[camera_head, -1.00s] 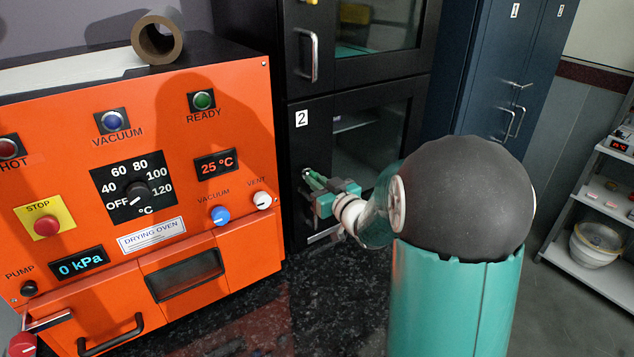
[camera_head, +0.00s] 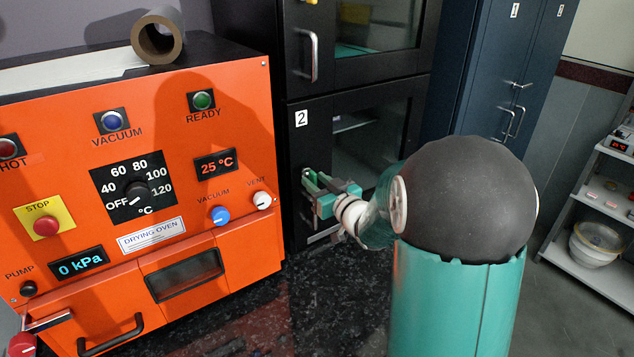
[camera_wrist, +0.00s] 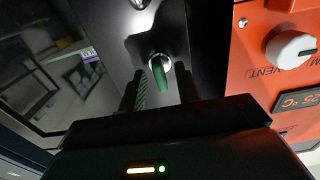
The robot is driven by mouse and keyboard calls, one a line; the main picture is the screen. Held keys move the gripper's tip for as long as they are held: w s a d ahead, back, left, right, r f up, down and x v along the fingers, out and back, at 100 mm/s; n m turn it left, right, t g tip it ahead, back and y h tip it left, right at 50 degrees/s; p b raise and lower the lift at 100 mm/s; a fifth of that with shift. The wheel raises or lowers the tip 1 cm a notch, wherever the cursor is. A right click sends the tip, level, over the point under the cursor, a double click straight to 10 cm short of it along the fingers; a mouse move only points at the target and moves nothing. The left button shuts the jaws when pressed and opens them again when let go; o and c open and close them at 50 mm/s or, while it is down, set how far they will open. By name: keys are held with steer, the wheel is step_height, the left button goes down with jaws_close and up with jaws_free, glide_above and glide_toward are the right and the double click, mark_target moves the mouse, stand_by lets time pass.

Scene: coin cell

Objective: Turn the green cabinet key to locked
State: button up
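The green key (camera_wrist: 160,72) sits in a round silver lock on the black cabinet door (camera_head: 310,145) marked 2. In the wrist view the key's grip points nearly straight down the picture, tilted slightly. My gripper (camera_wrist: 161,88) is open, with one finger on each side of the key and a visible gap to it on both sides. In the head view my gripper (camera_head: 312,182) is close to the door's left part, below the number label. The key itself cannot be made out there behind the fingers.
The orange drying oven (camera_head: 235,165) stands close on the left, its white vent knob (camera_head: 262,200) near my gripper. A door handle (camera_head: 314,57) is above, on the upper cabinet door. A dark speckled counter (camera_head: 340,290) lies below. Shelves (camera_head: 600,205) stand far right.

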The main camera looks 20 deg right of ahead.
steer(key=s+d, duration=0.2)
steer(key=s, duration=1.1)
steer(key=shift+d, duration=0.3)
steer(key=shift+s, duration=0.1)
steer(key=s+a+r+m+g+h, duration=0.2)
steer(key=s+a+g+h, duration=0.1)
steer(key=s+a+g, duration=0.9)
steer(key=s+a, duration=0.3)
steer(key=s, duration=0.3)
steer(key=shift+s+r, duration=0.15)
steer(key=shift+r, duration=0.15)
steer(key=shift+o, duration=0.5)
stand_by(0.5)
